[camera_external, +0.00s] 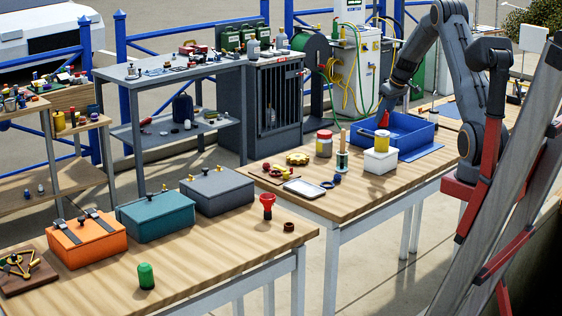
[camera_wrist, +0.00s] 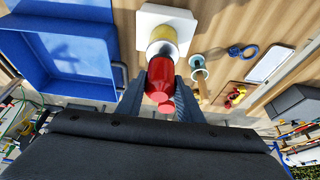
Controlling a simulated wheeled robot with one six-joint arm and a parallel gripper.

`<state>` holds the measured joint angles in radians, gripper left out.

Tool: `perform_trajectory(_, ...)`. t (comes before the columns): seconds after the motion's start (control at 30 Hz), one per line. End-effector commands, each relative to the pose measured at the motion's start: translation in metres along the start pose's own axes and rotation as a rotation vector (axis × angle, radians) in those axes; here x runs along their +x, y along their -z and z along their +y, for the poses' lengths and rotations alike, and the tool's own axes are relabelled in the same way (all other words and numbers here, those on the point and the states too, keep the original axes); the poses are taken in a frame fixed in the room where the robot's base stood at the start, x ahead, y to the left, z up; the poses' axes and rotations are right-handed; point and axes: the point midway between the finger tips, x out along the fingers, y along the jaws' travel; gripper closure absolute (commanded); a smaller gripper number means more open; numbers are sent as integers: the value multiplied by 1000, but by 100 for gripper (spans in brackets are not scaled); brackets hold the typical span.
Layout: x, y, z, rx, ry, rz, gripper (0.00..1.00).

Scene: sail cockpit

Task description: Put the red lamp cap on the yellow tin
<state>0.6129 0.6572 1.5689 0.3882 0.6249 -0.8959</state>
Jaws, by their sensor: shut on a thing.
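The yellow tin (camera_external: 381,142) stands upright on a white block (camera_external: 379,163) beside the blue bin. In the wrist view the tin (camera_wrist: 168,38) shows beyond the red cap. My gripper (camera_external: 386,112) is shut on the red lamp cap (camera_external: 385,121), close above the tin. In the wrist view the cap (camera_wrist: 160,72) sits between both fingers and overlaps the near side of the tin. I cannot tell whether cap and tin touch.
A blue bin (camera_external: 413,133) stands behind and right of the tin. A red-lidded jar (camera_external: 324,143) and a peg stand (camera_external: 342,158) are to its left. A blue ring (camera_wrist: 243,51), a light tray (camera_external: 305,188) and small red items lie farther left.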

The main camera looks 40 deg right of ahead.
Motion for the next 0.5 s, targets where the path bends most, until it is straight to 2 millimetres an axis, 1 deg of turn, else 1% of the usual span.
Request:
perform_trajectory(0.03,6,-4,0,2,2,-3,89)
perform_trajectory(0.13,13,-6,0,0,0,-1,89)
perform_trajectory(0.47,17,-7,0,0,0,0,89)
perform_trajectory(0.5,18,-7,0,0,0,0,65)
